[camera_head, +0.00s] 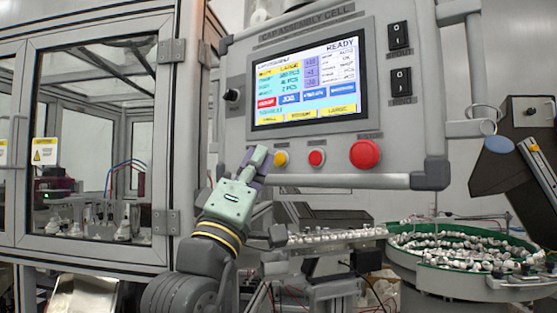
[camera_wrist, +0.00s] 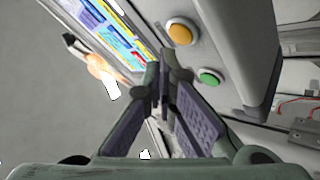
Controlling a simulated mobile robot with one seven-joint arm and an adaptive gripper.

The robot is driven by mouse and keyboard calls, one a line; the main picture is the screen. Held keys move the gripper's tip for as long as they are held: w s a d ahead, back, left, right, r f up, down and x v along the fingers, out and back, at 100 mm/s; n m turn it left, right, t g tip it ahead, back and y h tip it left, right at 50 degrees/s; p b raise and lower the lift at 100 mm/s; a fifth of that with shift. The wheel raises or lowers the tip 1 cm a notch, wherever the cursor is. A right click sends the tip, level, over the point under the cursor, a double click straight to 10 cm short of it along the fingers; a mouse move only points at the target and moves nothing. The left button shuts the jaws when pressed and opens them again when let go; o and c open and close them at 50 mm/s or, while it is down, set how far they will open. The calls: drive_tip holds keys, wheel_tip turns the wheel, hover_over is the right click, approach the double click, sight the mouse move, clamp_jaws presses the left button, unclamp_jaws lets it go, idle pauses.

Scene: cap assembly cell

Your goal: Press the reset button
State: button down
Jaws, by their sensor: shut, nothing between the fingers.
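A control panel (camera_head: 405,150) carries a row of buttons below its screen. These are a yellow button (camera_head: 281,158), a red button (camera_head: 316,157) and a large red mushroom button (camera_head: 364,154). Their labels are too small to read, so I cannot tell from lettering which is reset. My gripper (camera_head: 258,158) is shut and empty, at the panel's lower left, just left of the yellow button. In the wrist view, the yellow button (camera_wrist: 181,32) and a green button (camera_wrist: 210,77) lie beyond and right of my fingertips (camera_wrist: 163,75). In the head view my gripper hides the green one. I see no clear contact.
The lit screen (camera_head: 307,82) reads READY. A black knob (camera_head: 232,95) sticks out on the panel's left side, and two rocker switches (camera_head: 400,58) sit at right. A glass-doored cabinet (camera_head: 90,130) stands left. A bowl feeder (camera_head: 465,245) with white caps is lower right.

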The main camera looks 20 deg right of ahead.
drive_tip(key=shift+s+a, duration=0.45)
drive_tip(key=shift+a, duration=0.3)
drive_tip(key=shift+s+a, duration=0.4)
drive_tip(key=shift+a, duration=0.35)
drive_tip(key=shift+s+a, duration=0.45)
drive_tip(key=shift+a, duration=0.3)
